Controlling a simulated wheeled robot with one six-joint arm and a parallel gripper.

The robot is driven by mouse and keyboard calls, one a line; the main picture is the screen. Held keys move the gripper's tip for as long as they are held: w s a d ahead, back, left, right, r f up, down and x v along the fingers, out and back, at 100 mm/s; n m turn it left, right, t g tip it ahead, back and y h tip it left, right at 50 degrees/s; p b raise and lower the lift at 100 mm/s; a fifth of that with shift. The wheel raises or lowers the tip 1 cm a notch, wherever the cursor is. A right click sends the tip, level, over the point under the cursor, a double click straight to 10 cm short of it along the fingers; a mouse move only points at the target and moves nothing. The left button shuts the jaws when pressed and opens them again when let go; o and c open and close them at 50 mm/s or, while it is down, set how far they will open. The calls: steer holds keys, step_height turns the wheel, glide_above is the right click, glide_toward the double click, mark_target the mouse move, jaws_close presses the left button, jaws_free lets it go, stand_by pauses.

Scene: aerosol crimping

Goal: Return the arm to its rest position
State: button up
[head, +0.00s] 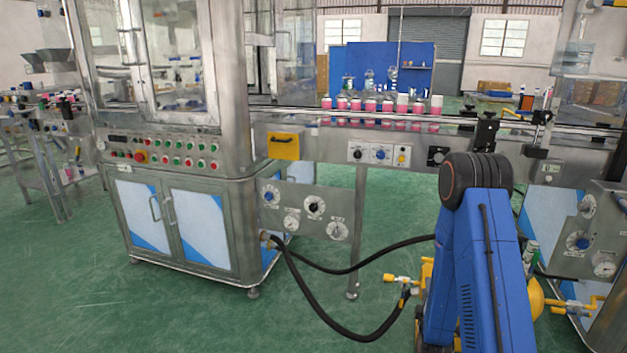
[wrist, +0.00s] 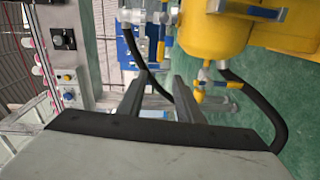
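My blue arm (head: 484,260) rises at the lower right of the head view, bent at a black joint (head: 476,180). My gripper is not visible in the head view. In the wrist view, my gripper (wrist: 161,88) has its two grey fingers apart with nothing between them. A black hose and grey parts show beyond the gap, behind the fingers.
A steel machine (head: 180,170) stands left, with a conveyor (head: 390,124) carrying several pink-and-white cans. A black hose (head: 335,323) runs from the machine toward my arm. A yellow tank (wrist: 215,35) lies beyond my fingers. Green floor (head: 200,320) is open at front left.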

steer(key=a+r+m+g+y, duration=0.3)
steer(key=a+r+m, duration=0.15)
steer(key=r, duration=0.55)
steer(key=s+a+r+m+g+y, duration=0.1)
steer(key=s+a+r+m+g, duration=0.2)
steer(key=s+a+r, duration=0.45)
steer(key=s+a+r+m+g, duration=0.1)
steer(key=s+r+m+g, duration=0.1)
steer(key=s, duration=0.9)
steer(key=s+a+r+m+g+y, duration=0.1)
steer(key=s+r, duration=0.3)
steer(key=s, duration=0.7)
steer(key=s+r+m+g, duration=0.2)
steer(key=s+r+m, duration=0.1)
steer(key=s, duration=0.8)
steer(key=shift+s+a+r+g+y, duration=0.25)
steer(key=shift+a+r+g+y, duration=0.05)
steer(key=shift+a, duration=0.1)
